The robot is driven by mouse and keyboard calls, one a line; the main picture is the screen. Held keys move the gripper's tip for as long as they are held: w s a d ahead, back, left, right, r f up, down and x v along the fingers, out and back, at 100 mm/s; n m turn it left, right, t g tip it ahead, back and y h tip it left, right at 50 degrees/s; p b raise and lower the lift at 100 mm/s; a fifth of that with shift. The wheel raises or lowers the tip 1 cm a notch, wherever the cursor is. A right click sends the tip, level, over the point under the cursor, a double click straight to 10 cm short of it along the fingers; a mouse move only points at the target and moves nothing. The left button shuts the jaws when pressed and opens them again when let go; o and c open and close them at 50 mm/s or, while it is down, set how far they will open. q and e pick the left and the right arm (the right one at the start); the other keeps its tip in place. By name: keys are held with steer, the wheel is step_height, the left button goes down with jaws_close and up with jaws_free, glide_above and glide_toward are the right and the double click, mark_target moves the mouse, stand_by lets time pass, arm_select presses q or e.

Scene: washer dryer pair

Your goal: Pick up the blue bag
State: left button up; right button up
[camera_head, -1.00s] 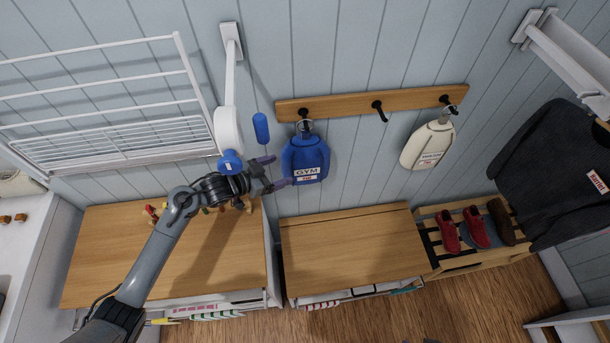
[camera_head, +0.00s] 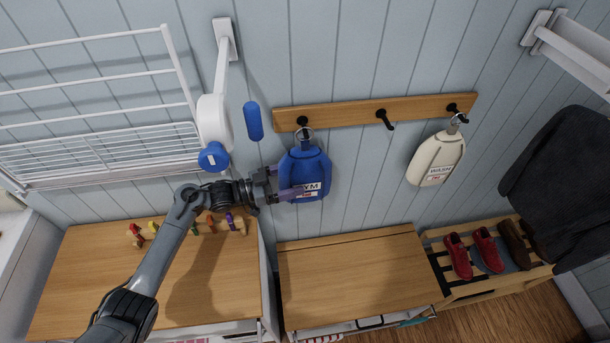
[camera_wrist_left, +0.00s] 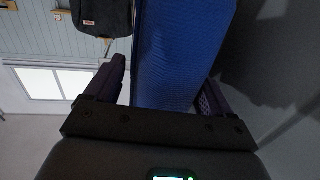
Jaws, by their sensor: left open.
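The blue bag (camera_head: 306,163), with a white GYM label, hangs by its ring from the left hook of the wooden rail. My left gripper (camera_head: 284,182) is at the bag's lower left side, coming in from the left. One finger shows in front of the bag beside the label; the other is at its left edge, partly hidden. In the left wrist view the blue bag (camera_wrist_left: 182,55) fills the space between the two open fingers, and my left gripper (camera_wrist_left: 165,85) is not closed on it. My right gripper is not in view.
The wooden rail (camera_head: 350,113) has an empty middle hook and a cream WASH bag (camera_head: 436,157) on the right. A drying rack (camera_head: 100,150) is at left. A wooden bench top (camera_head: 350,275) lies below. Shoes (camera_head: 487,249) sit on a slatted rack at right.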

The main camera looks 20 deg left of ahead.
arm_select(q)
steer(key=shift+x, duration=0.85)
steer(key=c, duration=0.9)
steer(key=shift+c, duration=1.2)
steer(key=shift+r, duration=0.2)
